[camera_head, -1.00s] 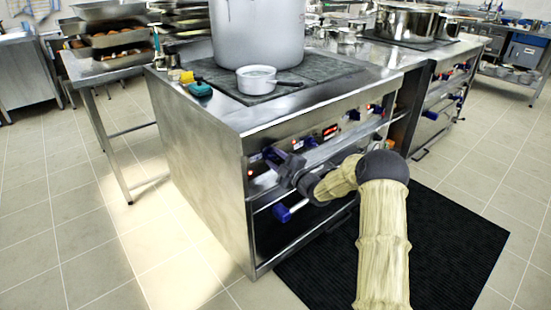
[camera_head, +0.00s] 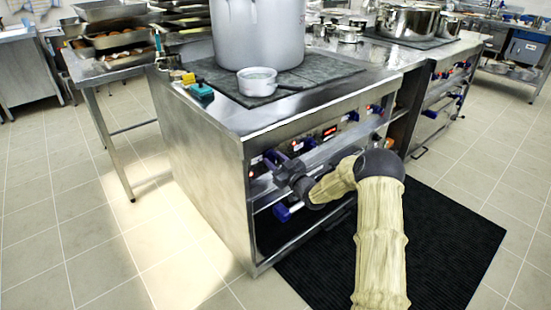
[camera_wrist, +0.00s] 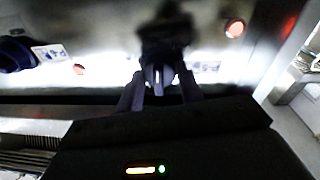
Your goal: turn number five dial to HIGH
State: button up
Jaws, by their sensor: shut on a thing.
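The steel stove (camera_head: 205,165) has a row of blue dials on its front panel. My gripper (camera_head: 275,160) is at the panel's near left end, and in the wrist view my gripper (camera_wrist: 162,88) has its fingers on both sides of a dark dial (camera_wrist: 158,72), shut on it. A white label (camera_wrist: 207,67) sits beside that dial, partly hidden and too blurred to read surely. The dial's pointer setting cannot be made out. Another dial (camera_wrist: 15,54) is at the left of the wrist view.
A rail (camera_head: 330,150) runs along the stove front below the dials. A black mat (camera_head: 440,235) lies on the floor before it. Tiled floor is clear to the left.

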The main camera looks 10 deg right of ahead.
jog(key=m+p, duration=0.1)
jog(key=m, duration=0.3)
jog(key=shift+h, duration=0.4)
jog(key=shift+m+p, duration=0.95)
jog(key=shift+m, duration=1.05)
jog(key=o, duration=1)
jog(key=p+v, duration=0.2)
jog(key=v, duration=1.5)
jog(key=shift+s+r, duration=0.2)
